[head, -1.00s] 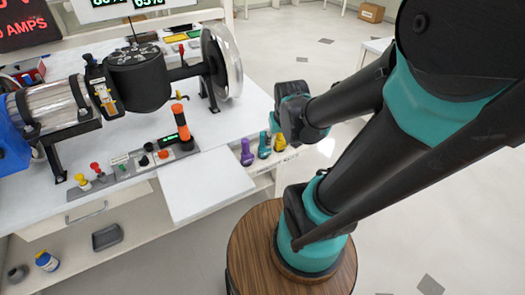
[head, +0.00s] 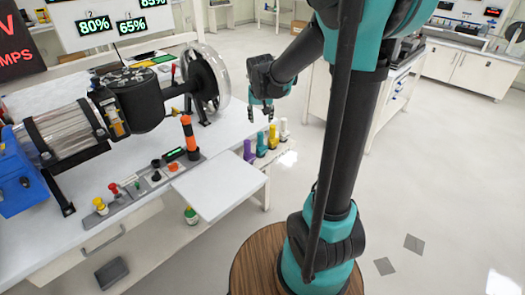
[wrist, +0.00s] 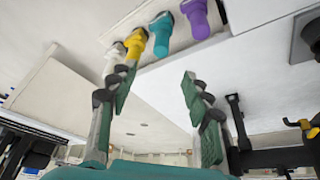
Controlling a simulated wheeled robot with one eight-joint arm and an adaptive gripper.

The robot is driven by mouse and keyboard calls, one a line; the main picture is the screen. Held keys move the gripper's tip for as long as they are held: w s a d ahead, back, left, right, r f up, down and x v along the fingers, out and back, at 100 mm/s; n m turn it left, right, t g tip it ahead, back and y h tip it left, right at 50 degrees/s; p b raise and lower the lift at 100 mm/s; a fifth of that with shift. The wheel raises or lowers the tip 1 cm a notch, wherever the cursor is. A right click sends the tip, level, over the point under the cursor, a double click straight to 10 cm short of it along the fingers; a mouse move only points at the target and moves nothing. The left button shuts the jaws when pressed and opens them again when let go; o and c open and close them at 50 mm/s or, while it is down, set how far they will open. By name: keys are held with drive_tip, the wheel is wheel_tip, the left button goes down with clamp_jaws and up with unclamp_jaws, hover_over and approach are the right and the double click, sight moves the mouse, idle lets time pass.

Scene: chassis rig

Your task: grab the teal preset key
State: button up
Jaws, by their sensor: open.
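The teal preset key (head: 261,145) stands in a row between the purple key (head: 248,152) and the yellow key (head: 272,136), on a light shelf at the bench's right end. The teal key also shows at the top of the wrist view (wrist: 161,36), beyond my fingertips. My gripper (head: 261,111) hangs above the row with its fingers pointing down. It is open and empty, apart from the teal key. In the wrist view the open fingers (wrist: 158,84) are spread wide, and the left one overlaps the yellow and white keys.
A white key (head: 283,128) ends the row. A white panel (head: 219,182) juts out beside the keys. The bench carries a black motor rig with a clear wheel (head: 207,78) and an orange-topped lever (head: 188,132). Open floor lies to the right.

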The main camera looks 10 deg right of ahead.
sight(260, 139)
drive_tip(key=x, duration=1.7)
clamp_jaws()
idle(0.3)
